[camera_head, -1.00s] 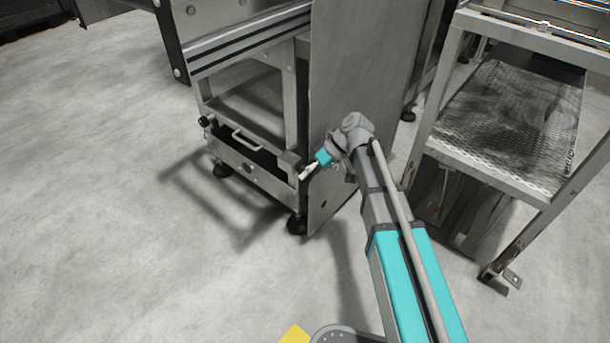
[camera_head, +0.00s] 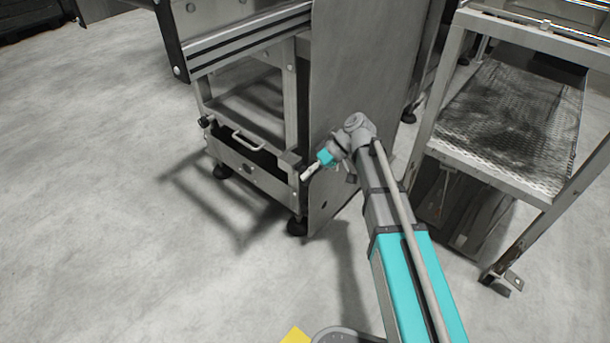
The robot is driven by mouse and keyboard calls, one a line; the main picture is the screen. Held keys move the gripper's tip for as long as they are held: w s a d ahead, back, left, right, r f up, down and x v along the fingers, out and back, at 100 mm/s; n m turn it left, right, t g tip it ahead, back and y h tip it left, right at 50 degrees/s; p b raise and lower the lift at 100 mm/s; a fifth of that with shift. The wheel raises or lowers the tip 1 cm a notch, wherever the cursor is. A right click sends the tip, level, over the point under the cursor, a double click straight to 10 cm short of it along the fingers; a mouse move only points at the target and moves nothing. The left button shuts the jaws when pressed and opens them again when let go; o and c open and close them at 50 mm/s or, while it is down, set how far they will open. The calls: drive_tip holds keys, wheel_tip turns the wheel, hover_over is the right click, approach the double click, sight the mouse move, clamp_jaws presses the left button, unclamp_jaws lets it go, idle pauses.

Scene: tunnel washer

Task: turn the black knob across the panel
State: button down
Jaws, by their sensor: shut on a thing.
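My gripper (camera_head: 308,174) is at the right front corner of the low metal panel (camera_head: 246,170), beside the tall grey plate. It is shut, its tips on a small dark part at that corner, which looks to be the black knob. The gripper hides most of this part, so I cannot tell how it is turned. A second small black knob (camera_head: 204,122) sticks out at the panel's far left end, well apart from my gripper.
A pale handle (camera_head: 248,141) stands above the panel. The tall grey plate (camera_head: 362,80) rises close beside my gripper. A metal frame with a perforated shelf (camera_head: 510,125) stands to the right. The floor (camera_head: 100,200) at left is clear.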

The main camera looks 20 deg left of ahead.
drive_tip(key=shift+w+f+g+y+b, duration=0.15)
drive_tip(key=shift+f+g+y+b, duration=0.15)
drive_tip(key=shift+g+b, duration=0.25)
drive_tip(key=shift+d+r+g, duration=0.1)
drive_tip(key=shift+r+g, duration=0.15)
drive_tip(key=c, duration=0.7)
unclamp_jaws()
